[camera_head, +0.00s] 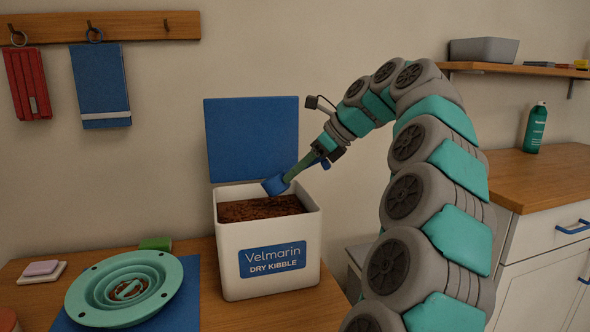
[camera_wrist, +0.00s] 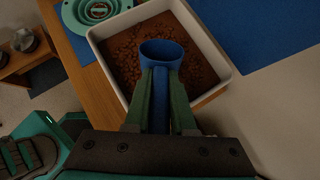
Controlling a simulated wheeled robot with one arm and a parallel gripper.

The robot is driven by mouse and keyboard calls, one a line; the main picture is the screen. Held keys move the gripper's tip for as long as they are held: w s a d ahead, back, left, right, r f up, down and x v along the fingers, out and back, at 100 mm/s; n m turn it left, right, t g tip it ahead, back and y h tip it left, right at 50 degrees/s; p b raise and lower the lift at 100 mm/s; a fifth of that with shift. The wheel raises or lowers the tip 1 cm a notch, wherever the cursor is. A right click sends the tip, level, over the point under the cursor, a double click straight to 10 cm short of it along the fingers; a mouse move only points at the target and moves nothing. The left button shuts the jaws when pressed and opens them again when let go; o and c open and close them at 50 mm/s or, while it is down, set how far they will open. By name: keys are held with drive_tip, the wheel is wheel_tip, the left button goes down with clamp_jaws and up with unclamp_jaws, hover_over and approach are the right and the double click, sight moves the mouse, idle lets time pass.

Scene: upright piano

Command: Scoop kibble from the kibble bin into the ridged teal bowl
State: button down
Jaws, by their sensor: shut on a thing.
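The white kibble bin (camera_head: 270,285) stands on the wooden counter with its blue lid raised behind it. Brown kibble (camera_head: 250,209) fills much of it. My gripper (camera_head: 318,155) is shut on a blue scoop (camera_head: 275,186), whose cup is over the bin's opening. In the wrist view, the scoop (camera_wrist: 160,48) is between the green fingers (camera_wrist: 161,95), above the kibble (camera_wrist: 120,55). I cannot tell what is in its cup. The ridged teal bowl (camera_head: 95,306) is on a blue mat left of the bin and holds a few brown pieces. It also shows in the wrist view (camera_wrist: 75,18).
A green sponge (camera_head: 155,243) and a pink-and-white block (camera_head: 40,271) lie near the bowl. The raised lid (camera_head: 252,138) stands behind the bin. Towels hang on the wall. A green bottle (camera_head: 535,128) is on the right counter. The space above the bowl is clear.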

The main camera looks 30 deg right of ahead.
sight(275, 183)
drive_tip(key=shift+f+g+h, duration=0.1)
drive_tip(key=shift+g+h, duration=0.3)
drive_tip(key=shift+f, duration=0.15)
drive_tip(key=w+a+f+t+y+b, duration=0.2)
drive_tip(key=f, duration=0.4)
drive_tip(key=w+a+f+t+y+b, duration=0.1)
drive_tip(key=w+a+f+t+b, duration=0.15)
drive_tip(key=f, duration=0.35)
drive_tip(key=shift+t+y, duration=0.55)
drive_tip(key=shift+y, duration=0.25)
drive_tip(key=r+p, duration=0.1)
drive_tip(key=r, duration=0.2)
drive_tip(key=d+r+p, duration=0.1)
drive_tip(key=r+p, duration=0.1)
drive_tip(key=r, duration=0.1)
drive_tip(key=r+p, duration=0.1)
drive_tip(key=r, duration=0.2)
drive_tip(key=shift+s+d, duration=0.25)
drive_tip(key=shift+w+a+r+p, duration=0.1)
drive_tip(key=shift+r+p, duration=0.05)
drive_tip(key=shift+r, duration=0.7)
drive_tip(key=shift+a+r+p, duration=0.1)
drive_tip(key=shift+r+p, duration=0.05)
drive_tip(key=shift+r, duration=0.7)
